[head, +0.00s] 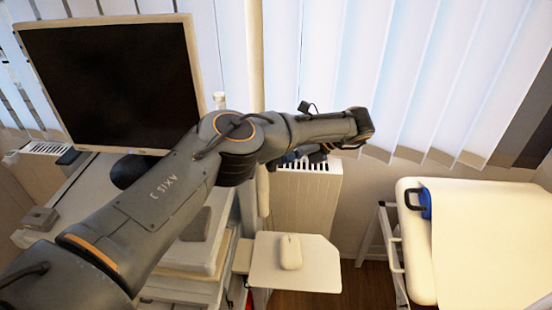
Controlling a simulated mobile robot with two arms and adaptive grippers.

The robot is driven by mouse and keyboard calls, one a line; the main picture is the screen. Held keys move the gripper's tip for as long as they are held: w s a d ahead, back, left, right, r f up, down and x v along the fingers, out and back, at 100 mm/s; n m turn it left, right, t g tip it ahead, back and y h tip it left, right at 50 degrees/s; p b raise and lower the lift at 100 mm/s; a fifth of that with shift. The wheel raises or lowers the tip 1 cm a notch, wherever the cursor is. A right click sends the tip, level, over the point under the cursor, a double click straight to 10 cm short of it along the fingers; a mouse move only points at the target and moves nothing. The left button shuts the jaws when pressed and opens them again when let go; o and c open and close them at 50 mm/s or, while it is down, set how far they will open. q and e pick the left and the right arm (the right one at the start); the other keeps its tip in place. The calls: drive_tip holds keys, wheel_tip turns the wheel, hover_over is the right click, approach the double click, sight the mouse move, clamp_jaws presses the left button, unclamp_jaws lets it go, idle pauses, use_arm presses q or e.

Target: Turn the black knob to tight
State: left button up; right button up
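My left arm comes in from the lower left and reaches across the middle of the view. My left gripper (308,155) hangs below and behind the wrist link, in front of the white radiator. It is mostly hidden by the arm, and I cannot see whether its fingers are open or shut. I cannot pick out a black knob for certain. A blue item with a black loop (411,199) is at the left edge of the bed, well to the right of the gripper. My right gripper is not in view.
A monitor (110,80) stands on a white cart at left. A white mouse (290,252) lies on a side shelf (320,270) below the gripper. A radiator (305,200) and blinds (400,70) are behind. A cream bed (490,245) fills the right.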

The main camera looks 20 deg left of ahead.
use_arm(q)
drive_tip(key=v, duration=0.7)
drive_tip(key=shift+d, duration=0.2)
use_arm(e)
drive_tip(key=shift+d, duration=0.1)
use_arm(q)
drive_tip(key=shift+d+r, duration=0.1)
idle(0.3)
